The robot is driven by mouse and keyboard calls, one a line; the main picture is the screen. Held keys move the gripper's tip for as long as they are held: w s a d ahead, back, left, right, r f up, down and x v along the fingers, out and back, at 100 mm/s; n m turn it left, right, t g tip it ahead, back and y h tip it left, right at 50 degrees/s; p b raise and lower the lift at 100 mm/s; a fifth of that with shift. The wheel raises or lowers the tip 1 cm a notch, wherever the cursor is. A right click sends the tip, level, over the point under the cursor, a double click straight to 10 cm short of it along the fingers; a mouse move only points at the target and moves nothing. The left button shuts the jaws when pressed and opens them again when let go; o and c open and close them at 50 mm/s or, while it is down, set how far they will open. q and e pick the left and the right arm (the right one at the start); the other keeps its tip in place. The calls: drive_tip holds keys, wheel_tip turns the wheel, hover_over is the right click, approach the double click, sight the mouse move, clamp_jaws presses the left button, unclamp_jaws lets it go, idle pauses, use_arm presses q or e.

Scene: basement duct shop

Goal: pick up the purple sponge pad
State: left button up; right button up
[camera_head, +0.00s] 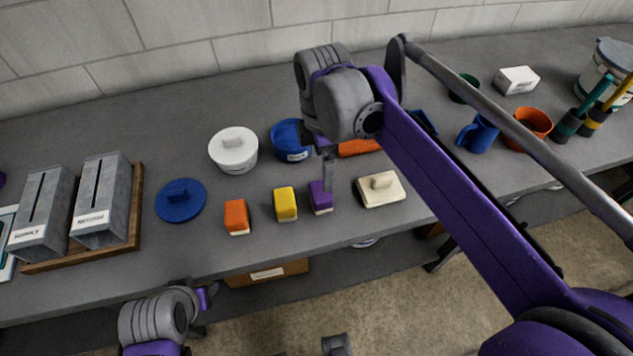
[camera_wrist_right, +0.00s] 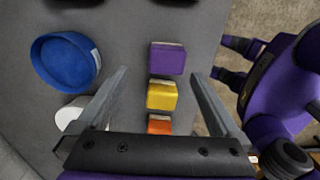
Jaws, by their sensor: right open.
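The purple sponge pad (camera_head: 320,196) stands on the grey bench, at the right end of a row with a yellow pad (camera_head: 285,204) and an orange pad (camera_head: 236,216). It also shows in the right wrist view (camera_wrist_right: 167,58), with a pale layer along one edge. My right gripper (camera_head: 328,172) is over the bench by the purple pad, and a finger overlaps the pad in the head view. In the right wrist view the fingers (camera_wrist_right: 160,74) are wide apart and hold nothing; the purple pad lies just past their tips. My left arm's end (camera_head: 205,297) is low in the head view, its jaws unclear.
A cream block with a handle (camera_head: 381,189) is close right of the purple pad. The bench front is clear.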

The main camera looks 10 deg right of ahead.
sight(321, 190)
drive_tip(key=f, duration=0.2)
drive_tip(key=s+f, duration=0.1)
drive_tip(key=f, duration=0.1)
drive_tip(key=shift+s+a+f, duration=0.1)
drive_tip(key=shift+f, duration=0.15)
drive_tip(key=shift+f+b, duration=0.35)
drive_tip(key=shift+f, duration=2.45)
drive_tip(key=shift+c, duration=0.2)
drive_tip(key=c, duration=1.2)
